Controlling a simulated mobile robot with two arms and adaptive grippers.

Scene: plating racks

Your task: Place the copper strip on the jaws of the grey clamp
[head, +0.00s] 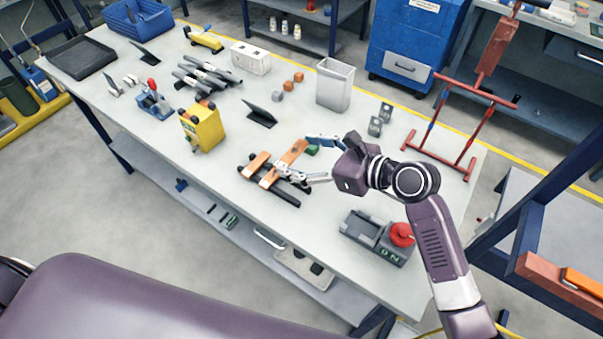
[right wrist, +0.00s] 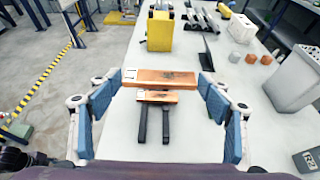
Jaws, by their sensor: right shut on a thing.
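A copper strip (head: 290,157) is between the fingers of my right gripper (head: 312,160), which is shut on it across its length. In the right wrist view the strip (right wrist: 165,78) spans from one fingertip to the other. A second copper strip (head: 257,166) lies across two black bars (head: 280,192) on the table; it also shows in the right wrist view (right wrist: 158,97). A grey clamp-like device (head: 366,231) with a red knob (head: 402,234) stands at the table's front right, apart from the gripper; I cannot tell its jaws clearly. My left gripper is not in view.
A yellow block-shaped fixture (head: 204,127) stands left of the strips. A grey bin (head: 334,85), small grey blocks (head: 376,126) and a red stand (head: 440,158) are at the back and right. Bare table (head: 320,215) lies between the black bars and the grey device.

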